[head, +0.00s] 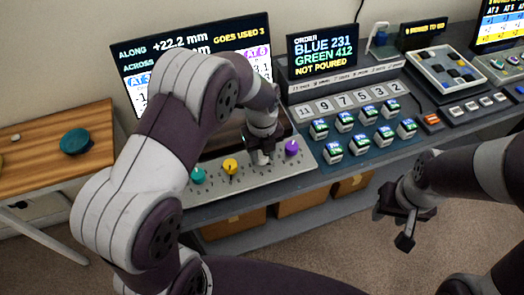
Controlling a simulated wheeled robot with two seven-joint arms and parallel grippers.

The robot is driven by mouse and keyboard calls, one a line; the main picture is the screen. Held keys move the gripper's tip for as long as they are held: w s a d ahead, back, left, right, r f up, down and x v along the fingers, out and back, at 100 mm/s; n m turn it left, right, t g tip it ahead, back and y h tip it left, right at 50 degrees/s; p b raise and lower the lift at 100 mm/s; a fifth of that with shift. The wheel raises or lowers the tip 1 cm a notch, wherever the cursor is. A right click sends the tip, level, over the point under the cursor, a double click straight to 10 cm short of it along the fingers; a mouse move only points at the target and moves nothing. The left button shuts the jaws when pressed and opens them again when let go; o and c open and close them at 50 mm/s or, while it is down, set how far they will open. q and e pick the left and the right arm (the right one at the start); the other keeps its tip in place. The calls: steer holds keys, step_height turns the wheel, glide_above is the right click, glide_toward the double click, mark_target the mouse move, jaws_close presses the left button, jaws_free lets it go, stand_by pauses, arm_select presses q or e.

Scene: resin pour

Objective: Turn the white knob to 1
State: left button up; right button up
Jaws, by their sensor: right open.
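A pale knob panel (215,191) on the console carries a row of knobs: a teal knob (198,175), a yellow knob (230,166), the white knob (262,158) and a purple knob (291,148). My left gripper (261,148) points down right over the white knob and covers most of it. Whether its fingers touch or grip the knob is too small to tell. The white knob's pointer and the number it points at are hidden. My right gripper (402,226) is open and empty, in front of the console's edge at the right.
An order screen (323,51) reads BLUE 231, GREEN 412, NOT POURED. A larger screen (200,40) is partly hidden by my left arm.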

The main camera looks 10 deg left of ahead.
arm_select(q)
steer(key=shift+c, duration=1.1)
steer(key=shift+n, duration=0.3)
